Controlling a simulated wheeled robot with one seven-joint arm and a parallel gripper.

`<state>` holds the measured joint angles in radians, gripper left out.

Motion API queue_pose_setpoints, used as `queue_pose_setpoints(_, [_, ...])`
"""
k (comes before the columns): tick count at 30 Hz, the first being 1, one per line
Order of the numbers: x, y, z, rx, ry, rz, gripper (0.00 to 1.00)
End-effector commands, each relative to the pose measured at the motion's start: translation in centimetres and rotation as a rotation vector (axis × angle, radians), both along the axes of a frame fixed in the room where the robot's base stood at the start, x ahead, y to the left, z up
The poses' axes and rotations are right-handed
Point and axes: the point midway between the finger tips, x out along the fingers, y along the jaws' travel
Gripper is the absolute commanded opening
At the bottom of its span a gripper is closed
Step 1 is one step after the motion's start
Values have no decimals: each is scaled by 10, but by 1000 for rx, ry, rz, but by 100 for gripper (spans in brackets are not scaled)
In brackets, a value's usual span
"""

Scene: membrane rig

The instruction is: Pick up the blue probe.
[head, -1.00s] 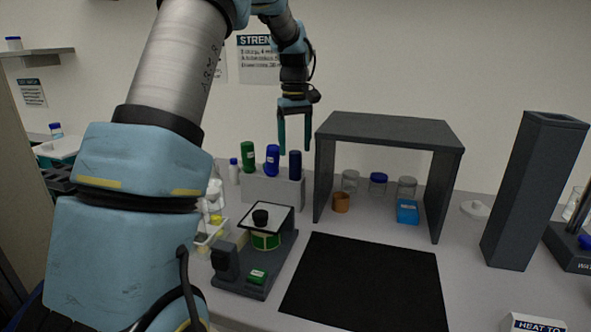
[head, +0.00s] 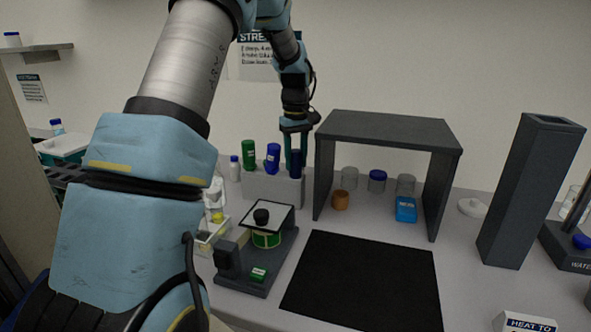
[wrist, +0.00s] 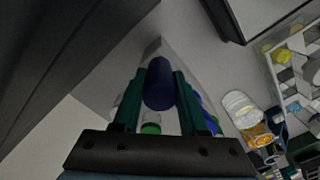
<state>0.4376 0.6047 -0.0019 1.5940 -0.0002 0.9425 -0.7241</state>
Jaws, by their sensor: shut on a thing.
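Three probes stand in the light grey rack (head: 262,189) at the back of the bench: a green one (head: 249,155), a bright blue one (head: 272,158) with a white label, and a dark blue one (head: 296,166) at the right end. My gripper (head: 296,160) points down over the right end of the rack and is shut on the dark blue probe. In the wrist view the dark blue probe (wrist: 159,84) sits between the two green fingers. Its lower end is hidden in the rack.
A dark grey shelf frame (head: 388,132) stands close to the right of my gripper, with jars and an orange cup (head: 340,200) beneath it. A device with a tilted plate (head: 265,217) is in front of the rack. The black mat (head: 362,280) is bare.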

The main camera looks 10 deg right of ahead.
Motion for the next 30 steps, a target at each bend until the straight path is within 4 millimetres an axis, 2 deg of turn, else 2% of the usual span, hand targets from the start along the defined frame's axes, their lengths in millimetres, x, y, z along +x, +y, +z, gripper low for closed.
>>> queue_pose_setpoints(1, [0, 0, 0, 0, 0, 0, 31])
queue_pose_setpoints(9, [0, 0, 0, 0, 0, 0, 2])
queue_pose_setpoints(20, [0, 0, 5, -1, -1, 0, 2])
queue_pose_setpoints(26, [1, -1, 26, -2, -5, -1, 2])
queue_pose_setpoints(30, [1, -1, 51, -2, -5, -1, 2])
